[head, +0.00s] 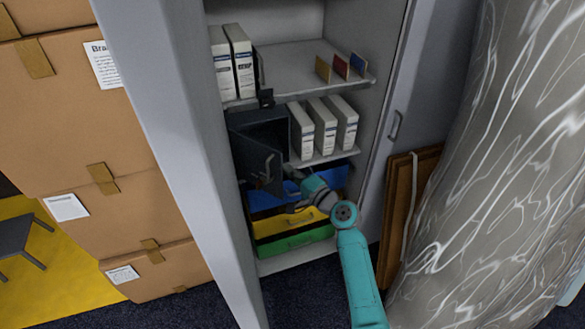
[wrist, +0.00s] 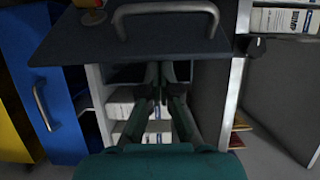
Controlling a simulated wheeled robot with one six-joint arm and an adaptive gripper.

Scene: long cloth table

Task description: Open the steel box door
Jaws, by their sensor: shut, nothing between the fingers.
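The dark grey steel box (head: 266,130) sits on the middle shelf of the cabinet, left of several white binders. Its door (head: 254,163) stands partly open, swung out toward the front, and the dark inside shows. A bar handle (head: 269,168) is on the door's outer face. In the wrist view the door (wrist: 75,45) spans the top, with its handle (wrist: 166,9) at the upper edge. My gripper (head: 290,171) is shut and empty, at the door's free edge on the right. Its fingertips (wrist: 159,78) are close to that edge in the wrist view; whether they touch it is unclear.
White binders (head: 322,126) stand close right of the box. Below are blue (head: 330,180), yellow (head: 290,221) and green (head: 294,243) drawers; the blue one juts out. The open cabinet's grey side panel (head: 185,130) and stacked cartons (head: 110,190) bound the left. A wooden board (head: 402,205) leans right.

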